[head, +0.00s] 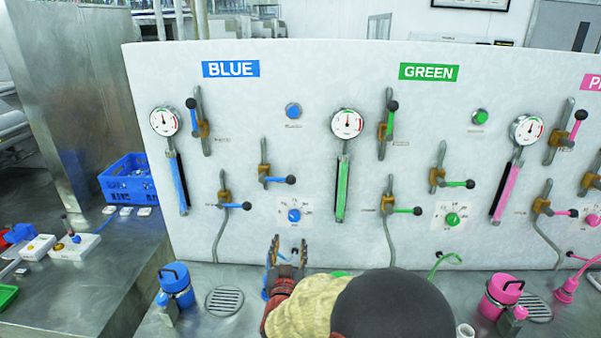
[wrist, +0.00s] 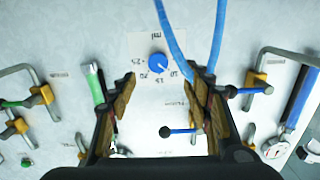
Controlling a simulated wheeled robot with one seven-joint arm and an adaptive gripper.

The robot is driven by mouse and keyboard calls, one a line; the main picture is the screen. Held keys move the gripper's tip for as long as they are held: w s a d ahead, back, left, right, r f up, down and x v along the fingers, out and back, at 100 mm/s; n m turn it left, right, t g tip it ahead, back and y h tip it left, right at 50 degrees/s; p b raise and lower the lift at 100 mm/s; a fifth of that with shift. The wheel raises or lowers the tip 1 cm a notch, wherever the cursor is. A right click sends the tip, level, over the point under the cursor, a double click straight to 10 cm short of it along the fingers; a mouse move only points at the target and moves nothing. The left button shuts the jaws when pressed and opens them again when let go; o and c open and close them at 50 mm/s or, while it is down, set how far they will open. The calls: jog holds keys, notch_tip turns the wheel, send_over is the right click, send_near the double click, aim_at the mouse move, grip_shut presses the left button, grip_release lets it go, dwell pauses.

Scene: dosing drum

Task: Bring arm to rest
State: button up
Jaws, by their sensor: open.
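My gripper (head: 287,258) is low in front of the white panel, between the blue and green sections, with the forearm reaching up from the bottom edge. In the wrist view my gripper (wrist: 162,95) has its two fingers spread with panel surface showing between them. The panel's blue dosing knob (wrist: 158,63) with its scale lies beyond the fingertips; it also shows in the head view (head: 294,215). A blue hose (wrist: 175,45) loops down close to the right finger; whether it touches cannot be told. Nothing is seen held.
Blue (head: 178,285) and pink (head: 501,296) lidded containers stand on the steel counter before the panel (head: 300,130). Levers, such as a blue-handled one (head: 236,205), stick out. A blue crate (head: 127,184) sits left. A drain grate (head: 224,301) lies left of my gripper.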

jog(key=s+a+f+n+g+y, duration=0.1)
jog(key=s+a+f+g, duration=0.15)
jog(key=f, duration=0.35)
jog(key=s+a+f+n+g+y, duration=0.1)
jog(key=s+a+f+g+y, duration=0.15)
jog(key=f, duration=0.25)
jog(key=s+f+n+g, duration=0.1)
jog(key=s+f+g, duration=0.1)
jog(key=s+g, duration=0.5)
jog(key=s+d+r+m+h, duration=0.1)
jog(key=s+d+r, duration=0.9)
jog(key=s+d, duration=0.3)
jog(key=s+d+r+m+h, duration=0.1)
jog(key=s+d+r+h, duration=0.1)
jog(key=s+d+r, duration=0.8)
jog(key=s+d, duration=0.4)
jog(key=d, duration=0.2)
jog(key=shift+s+r+m, duration=0.25)
jog(key=shift+r+m, duration=0.05)
jog(key=shift+r, duration=0.1)
